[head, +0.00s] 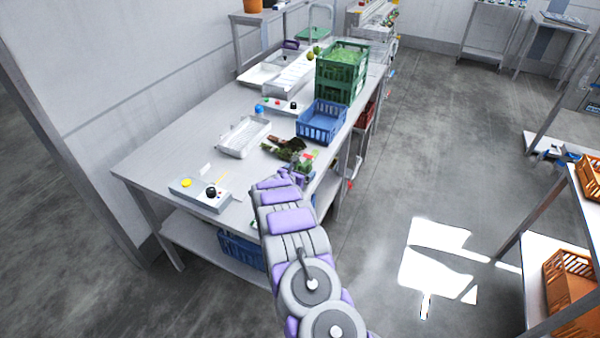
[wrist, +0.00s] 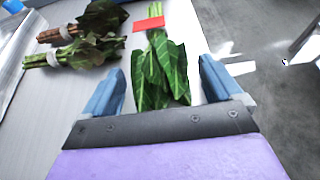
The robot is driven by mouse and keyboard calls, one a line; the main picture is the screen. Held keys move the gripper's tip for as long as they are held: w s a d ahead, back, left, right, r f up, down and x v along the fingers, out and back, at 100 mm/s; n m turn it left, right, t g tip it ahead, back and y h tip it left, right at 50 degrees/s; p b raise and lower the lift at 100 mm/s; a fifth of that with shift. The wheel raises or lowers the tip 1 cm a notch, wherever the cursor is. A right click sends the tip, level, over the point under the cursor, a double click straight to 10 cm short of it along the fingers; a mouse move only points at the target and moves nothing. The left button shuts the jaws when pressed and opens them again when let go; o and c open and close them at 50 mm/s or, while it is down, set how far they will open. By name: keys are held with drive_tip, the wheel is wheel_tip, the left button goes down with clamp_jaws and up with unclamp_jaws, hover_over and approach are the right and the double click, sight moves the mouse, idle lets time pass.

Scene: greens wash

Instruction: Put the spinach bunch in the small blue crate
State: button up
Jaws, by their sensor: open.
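A green leafy bunch (wrist: 160,75), which looks like the spinach, lies on the table with pale stems pointing away from me. My gripper (wrist: 161,80) is open, with one blue finger on each side of its leaves. I cannot tell whether the fingers touch it. In the head view my gripper (head: 300,172) is over the table's near right edge and partly hides this bunch. The small blue crate (head: 318,128) stands on the table beyond the bunches, in front of the stacked green crates; it looks empty.
Two other bunches, one dark with reddish stems (wrist: 100,18) and one green-stemmed (wrist: 85,52), lie left of my gripper. A red piece (wrist: 148,24) is by the stems. A white tray (head: 243,137), a control box (head: 200,194) and green crates (head: 341,72) stand on the table.

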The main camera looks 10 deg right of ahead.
drive_tip(key=shift+r, duration=0.1)
drive_tip(key=p+v, duration=0.1)
drive_tip(key=v, duration=1.1)
